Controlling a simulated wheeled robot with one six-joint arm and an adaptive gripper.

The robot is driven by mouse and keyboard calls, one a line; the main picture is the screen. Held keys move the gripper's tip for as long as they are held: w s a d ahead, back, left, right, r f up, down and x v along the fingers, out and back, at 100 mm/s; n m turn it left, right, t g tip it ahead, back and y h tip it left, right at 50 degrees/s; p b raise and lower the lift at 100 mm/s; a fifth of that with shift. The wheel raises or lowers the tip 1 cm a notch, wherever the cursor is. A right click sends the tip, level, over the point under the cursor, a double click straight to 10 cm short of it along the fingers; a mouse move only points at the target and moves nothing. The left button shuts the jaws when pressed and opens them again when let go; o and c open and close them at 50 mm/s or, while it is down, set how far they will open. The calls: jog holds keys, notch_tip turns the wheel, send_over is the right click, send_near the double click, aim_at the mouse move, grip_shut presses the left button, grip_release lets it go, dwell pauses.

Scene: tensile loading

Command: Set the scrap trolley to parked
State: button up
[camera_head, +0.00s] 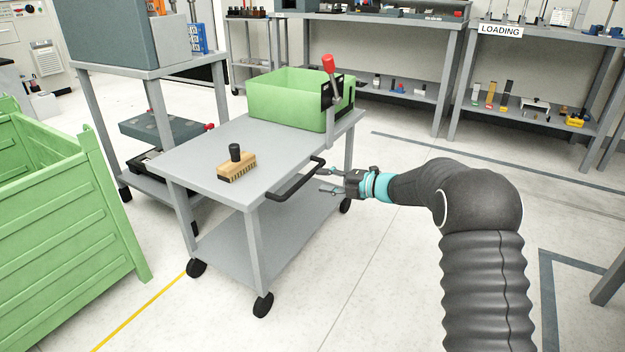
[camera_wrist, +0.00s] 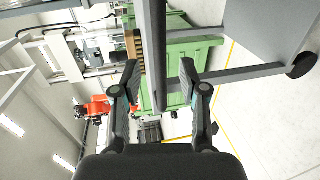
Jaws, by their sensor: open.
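The scrap trolley (camera_head: 205,168) is a grey two-shelf cart on black castors, standing left of centre in the head view. A black push handle (camera_head: 292,184) sticks out from its right side. A lever with a red knob (camera_head: 328,63) stands at its far right corner beside the green bin. My gripper (camera_head: 322,180) is open and empty just right of the handle. In the wrist view a dark bar (camera_wrist: 156,50), likely the handle, runs between the two open fingers (camera_wrist: 159,73); I cannot tell whether they touch it.
A green bin (camera_head: 285,105) and a wooden brush (camera_head: 237,167) sit on the trolley top. A large green crate (camera_head: 70,220) stands at left, with a grey table (camera_head: 130,68) behind. Benches with a LOADING sign (camera_head: 500,31) line the back.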

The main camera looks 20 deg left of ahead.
jog(key=v, duration=0.5)
